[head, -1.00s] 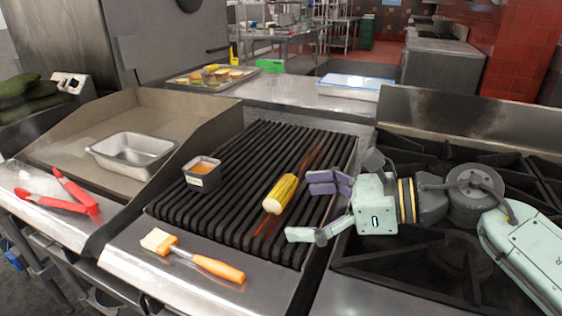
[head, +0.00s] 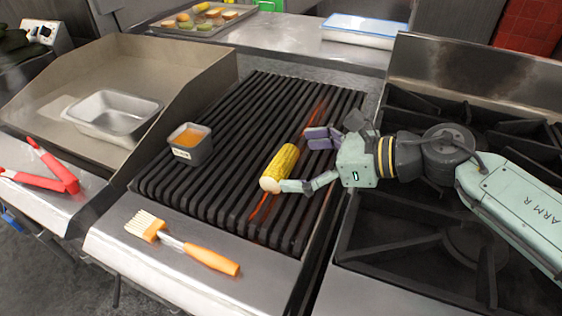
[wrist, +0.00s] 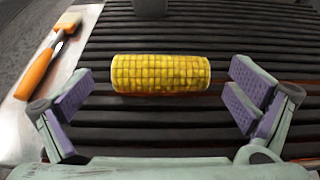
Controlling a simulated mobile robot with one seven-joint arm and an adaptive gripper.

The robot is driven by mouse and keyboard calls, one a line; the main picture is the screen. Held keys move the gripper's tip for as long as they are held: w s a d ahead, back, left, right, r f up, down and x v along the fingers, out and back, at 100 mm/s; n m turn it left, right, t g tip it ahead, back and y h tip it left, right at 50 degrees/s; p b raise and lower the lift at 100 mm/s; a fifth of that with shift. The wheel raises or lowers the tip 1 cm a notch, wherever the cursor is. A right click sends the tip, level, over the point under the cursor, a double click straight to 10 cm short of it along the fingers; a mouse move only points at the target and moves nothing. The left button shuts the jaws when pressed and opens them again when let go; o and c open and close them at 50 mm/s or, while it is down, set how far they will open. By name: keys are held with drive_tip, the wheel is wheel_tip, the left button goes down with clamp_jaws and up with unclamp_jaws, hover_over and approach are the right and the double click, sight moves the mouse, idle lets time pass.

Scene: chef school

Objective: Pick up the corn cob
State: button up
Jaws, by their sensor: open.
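The yellow corn cob (head: 281,165) lies on the black grill grate, at an angle, with its pale end toward the front. My gripper (head: 301,161) is at the cob's right side, with its fingers spread and pointing left. In the wrist view the cob (wrist: 160,73) lies crosswise just ahead of my gripper (wrist: 160,98), centred between the two purple-padded fingers. There is a gap between each finger and the cob's ends in that view. The gripper is open and empty.
A small sauce container (head: 190,143) sits on the grate (head: 235,130) left of the cob. An orange-handled brush (head: 184,246) lies on the front ledge. Red tongs (head: 44,172) and a metal pan (head: 112,114) are left. Stove burners (head: 455,240) are right.

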sight(277, 158)
drive_tip(key=p+x, duration=0.1)
drive_tip(key=x, duration=0.3)
drive_tip(key=shift+a+f, duration=0.1)
drive_tip(key=shift+f, duration=0.05)
drive_tip(key=shift+c, duration=0.2)
drive_tip(key=c, duration=1)
drive_tip(key=shift+r, duration=0.45)
wheel_tip(277, 158, up, 2)
drive_tip(key=shift+r+b, duration=0.1)
drive_tip(key=shift+b, duration=0.6)
drive_tip(key=s+a+b, duration=0.1)
drive_tip(key=s+b, duration=0.1)
drive_tip(key=s, duration=0.2)
drive_tip(key=s+a+b, duration=0.2)
drive_tip(key=s, duration=0.2)
drive_tip(key=s+a+r+b, duration=0.1)
drive_tip(key=s+a+b, duration=0.1)
drive_tip(key=s, duration=0.2)
drive_tip(key=shift+s+a+b, duration=0.15)
drive_tip(key=shift+s+b, duration=0.1)
drive_tip(key=shift+b, duration=0.1)
drive_tip(key=shift+s+a+r+b, duration=0.2)
drive_tip(key=shift+s+a+b, duration=0.05)
drive_tip(key=shift+s+b, duration=0.3)
drive_tip(key=shift+s+a+r+b, duration=0.25)
drive_tip(key=shift+s+b, duration=0.25)
drive_tip(key=shift+b, duration=0.1)
